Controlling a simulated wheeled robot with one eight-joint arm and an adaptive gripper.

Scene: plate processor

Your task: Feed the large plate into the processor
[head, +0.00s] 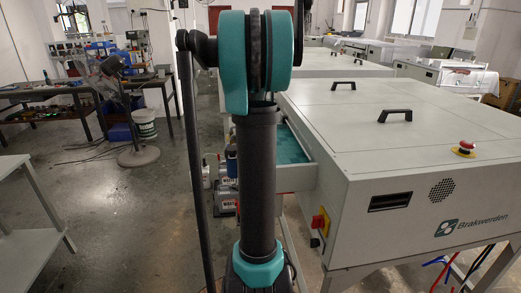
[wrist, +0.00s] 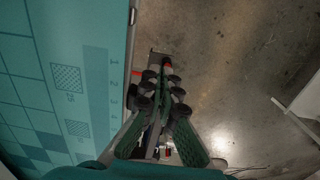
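The processor (head: 410,140) is a large pale grey box marked Brakwerden on the right of the head view. My gripper (wrist: 164,82) shows in the wrist view, with green fingers and dark knobs. It is beside the drawer's edge, over the concrete floor. The fingers look apart, with no plate between them. My arm hides part of the drawer.
A red emergency button (head: 465,147) and two black handles are on the processor's lid. Pumps (head: 222,190) stand on the floor below the drawer. A pale table (head: 35,205) is at the left, with open floor between.

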